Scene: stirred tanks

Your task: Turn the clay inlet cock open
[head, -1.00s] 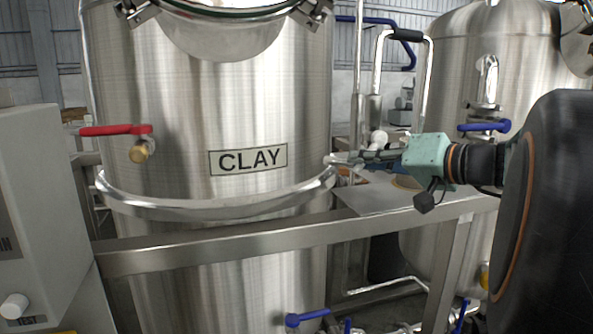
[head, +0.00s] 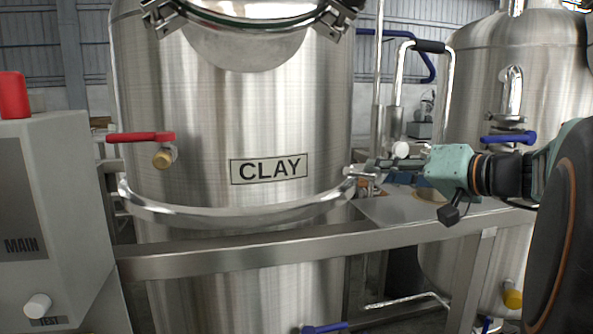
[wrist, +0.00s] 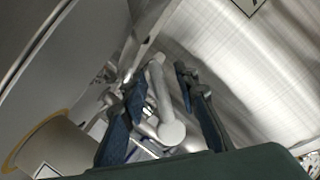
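The steel tank (head: 235,110) with the CLAY sign (head: 268,169) stands at the centre of the head view. A small chrome fitting (head: 367,180) sits at its right side, beside my gripper (head: 372,163). A pale round knob (head: 400,149) shows just above my fingers. In the wrist view a light grey lever with a round end (wrist: 171,132) lies between my two dark fingers (wrist: 163,112). The fingers are apart, with gaps visible beside the lever. I cannot tell for certain whether this lever is the clay inlet cock. Its far end is partly hidden.
A red-handled cock (head: 142,137) is on the tank's left front. A grey MAIN cabinet (head: 75,170) stands at left. A steel rail (head: 270,250) crosses in front. A second tank (head: 475,85) with a blue-handled valve (head: 508,138) stands at right.

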